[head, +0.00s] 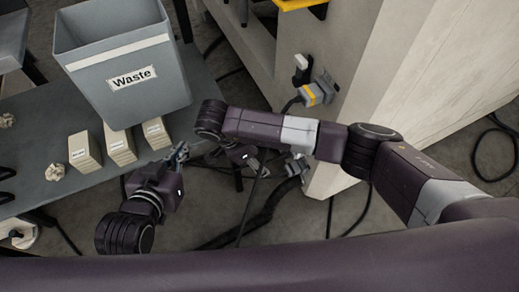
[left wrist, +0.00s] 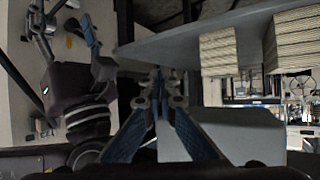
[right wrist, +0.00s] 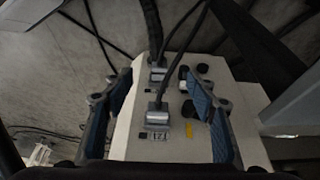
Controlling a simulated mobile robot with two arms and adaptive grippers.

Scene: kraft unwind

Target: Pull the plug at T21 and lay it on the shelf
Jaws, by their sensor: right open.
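In the right wrist view, a grey plug (right wrist: 157,115) with a dark cable sits in a pale panel (right wrist: 130,130). The label below it (right wrist: 157,136) seems to read T21, though it is small. My right gripper (right wrist: 165,108) is open, with one finger on each side of this plug and apart from it. In the head view my right gripper (head: 243,155) is partly hidden under its own arm. My left gripper (head: 180,152) is near the front edge of the grey shelf (head: 35,165); its fingertips meet in the left wrist view (left wrist: 163,85), with nothing visible between them.
A second plug (right wrist: 157,73) sits behind the first, beside black round parts (right wrist: 203,68). A grey Waste bin (head: 130,60) and several small boxes (head: 84,150) stand on the shelf. Another plug (head: 318,93) is on the pale machine (head: 360,60). Cables cross the floor.

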